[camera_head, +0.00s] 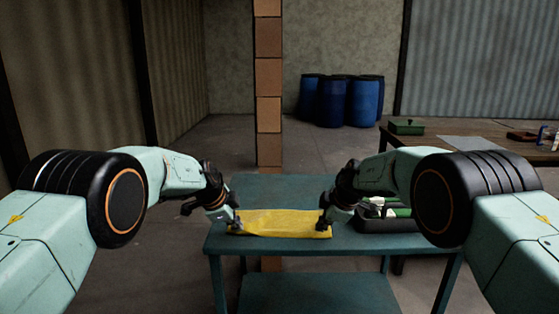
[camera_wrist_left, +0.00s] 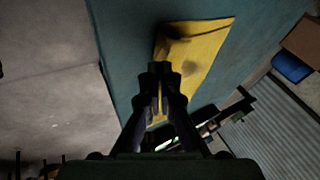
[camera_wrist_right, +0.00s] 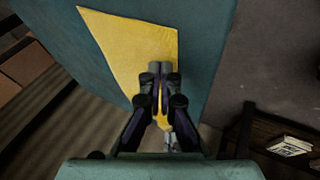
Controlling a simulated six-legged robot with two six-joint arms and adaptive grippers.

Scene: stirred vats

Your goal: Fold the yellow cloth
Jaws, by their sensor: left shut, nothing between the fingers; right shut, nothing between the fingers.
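The yellow cloth (camera_head: 280,223) lies on the teal table (camera_head: 285,186) as a wide, short strip near the front edge. Its surface is slightly rumpled near the left end. My left gripper (camera_head: 234,222) is shut and empty at the cloth's left end. In the left wrist view its fingertips (camera_wrist_left: 159,70) overlap the cloth (camera_wrist_left: 200,50). My right gripper (camera_head: 322,226) is shut and empty at the cloth's right end. In the right wrist view its fingertips (camera_wrist_right: 160,70) are over the cloth (camera_wrist_right: 130,45). I cannot tell whether either gripper touches the cloth.
A black tray (camera_head: 375,226) with green and white items stands on the table, right of the cloth, partly behind my right arm. A brown table (camera_head: 470,136) with a green box (camera_head: 406,127) is behind at right. Blue barrels (camera_head: 333,103) stand far back. The table's back is clear.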

